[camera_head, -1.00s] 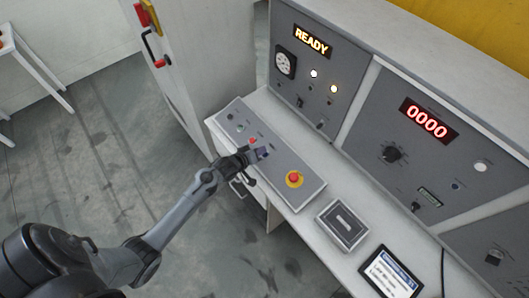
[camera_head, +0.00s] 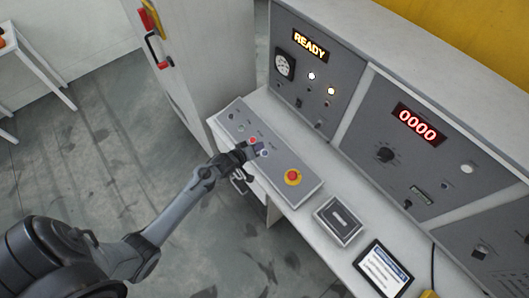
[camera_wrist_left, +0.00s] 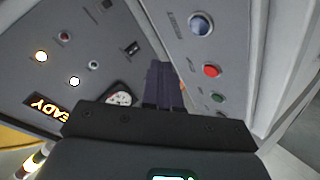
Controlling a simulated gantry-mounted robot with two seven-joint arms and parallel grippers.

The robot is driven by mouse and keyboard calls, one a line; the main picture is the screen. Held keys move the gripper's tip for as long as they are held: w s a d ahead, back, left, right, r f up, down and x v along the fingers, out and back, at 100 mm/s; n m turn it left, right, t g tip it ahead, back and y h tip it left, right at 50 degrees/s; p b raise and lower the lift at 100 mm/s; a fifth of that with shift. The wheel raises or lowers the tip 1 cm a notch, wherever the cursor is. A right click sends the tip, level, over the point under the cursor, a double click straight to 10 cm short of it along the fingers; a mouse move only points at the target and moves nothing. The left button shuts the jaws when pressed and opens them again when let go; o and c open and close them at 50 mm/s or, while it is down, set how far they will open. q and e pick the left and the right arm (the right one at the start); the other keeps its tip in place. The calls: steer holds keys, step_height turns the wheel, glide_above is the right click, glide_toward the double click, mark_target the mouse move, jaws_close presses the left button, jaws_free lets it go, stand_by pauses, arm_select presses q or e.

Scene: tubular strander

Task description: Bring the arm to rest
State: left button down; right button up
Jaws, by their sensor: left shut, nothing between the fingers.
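My left gripper (camera_head: 259,150) is over the sloped button panel (camera_head: 308,184) at the front of the console. In the left wrist view its two dark fingers (camera_wrist_left: 164,88) are together with nothing between them. A red button (camera_head: 252,140) is just beside the fingertips, and it also shows in the left wrist view (camera_wrist_left: 211,71). I cannot tell whether the fingers touch the panel. The left arm reaches in from the lower left. My right gripper is not in view.
A grey box (camera_head: 338,220) and a tablet (camera_head: 383,268) lie on the console ledge. Upright panels show READY (camera_head: 310,45) and 0000 (camera_head: 416,123). A white cabinet (camera_head: 198,70) stands behind; open floor lies left.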

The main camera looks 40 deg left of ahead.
arm_select(q)
steer(key=s+d+r+m+g+p, duration=0.1)
steer(key=s+d+r+p, duration=0.3)
steer(key=s, duration=0.3)
steer(key=s+d+r+m+g+p, duration=0.1)
steer(key=s+d+r+p, duration=0.25)
steer(key=s+d, duration=0.2)
steer(key=s+d+r+m+g+p, duration=0.2)
steer(key=s+d+r+m+g, duration=0.2)
steer(key=s+r+m, duration=0.5)
steer(key=s+r+g, duration=0.2)
steer(key=s+r, duration=0.3)
steer(key=shift+s+r+g, duration=0.2)
steer(key=shift+r+g, duration=0.15)
steer(key=shift+g, duration=0.05)
